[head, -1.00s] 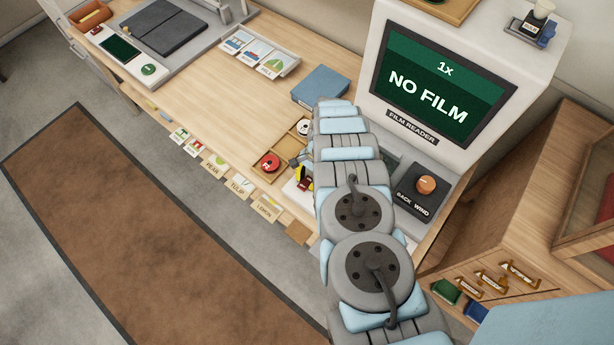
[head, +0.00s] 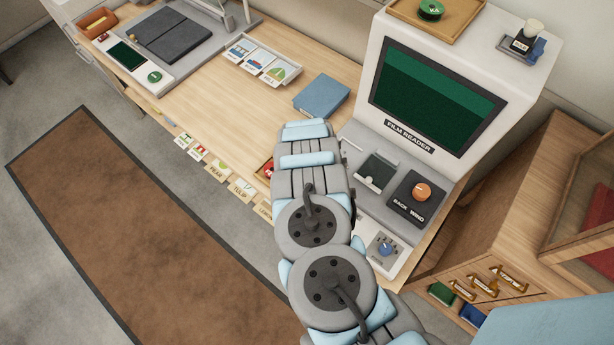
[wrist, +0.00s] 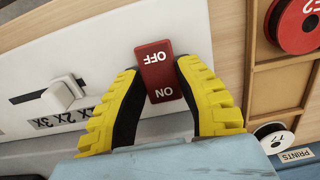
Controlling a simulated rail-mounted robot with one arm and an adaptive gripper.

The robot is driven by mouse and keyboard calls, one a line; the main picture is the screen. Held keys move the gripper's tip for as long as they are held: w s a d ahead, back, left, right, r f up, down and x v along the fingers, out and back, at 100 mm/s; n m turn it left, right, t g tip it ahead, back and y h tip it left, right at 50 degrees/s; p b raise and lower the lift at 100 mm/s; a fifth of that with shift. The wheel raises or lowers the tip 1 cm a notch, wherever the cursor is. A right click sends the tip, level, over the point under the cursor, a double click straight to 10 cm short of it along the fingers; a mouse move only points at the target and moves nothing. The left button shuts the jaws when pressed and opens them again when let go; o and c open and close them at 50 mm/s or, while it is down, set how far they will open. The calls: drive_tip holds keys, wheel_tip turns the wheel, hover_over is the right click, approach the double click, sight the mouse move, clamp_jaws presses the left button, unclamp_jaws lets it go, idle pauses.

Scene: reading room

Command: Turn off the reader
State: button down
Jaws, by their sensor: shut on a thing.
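The film reader (head: 455,60) stands at the right of the desk in the head view. Its screen (head: 430,100) is plain dark green with no words on it. In the wrist view the red rocker switch (wrist: 158,72), marked OFF and ON, sits on a white panel (wrist: 95,45). My gripper (wrist: 160,68) has its two yellow fingers on either side of the switch, shut on it. I cannot tell which end of the rocker is pressed down. In the head view my arm hides the gripper and the switch.
A slider (wrist: 62,94) marked 1X, 2X, 3X is left of the switch. A wooden tray with a red reel (wrist: 298,22) and a white reel (wrist: 272,138) is at the right. An orange knob (head: 422,192) and a blue knob (head: 386,248) are on the reader's base.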

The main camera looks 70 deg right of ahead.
drive_tip(key=c, duration=0.7)
unclamp_jaws()
drive_tip(key=shift+r, duration=0.1)
drive_tip(key=shift+d+r, duration=0.1)
drive_tip(key=shift+r, duration=5.75)
drive_tip(key=shift+d, duration=0.1)
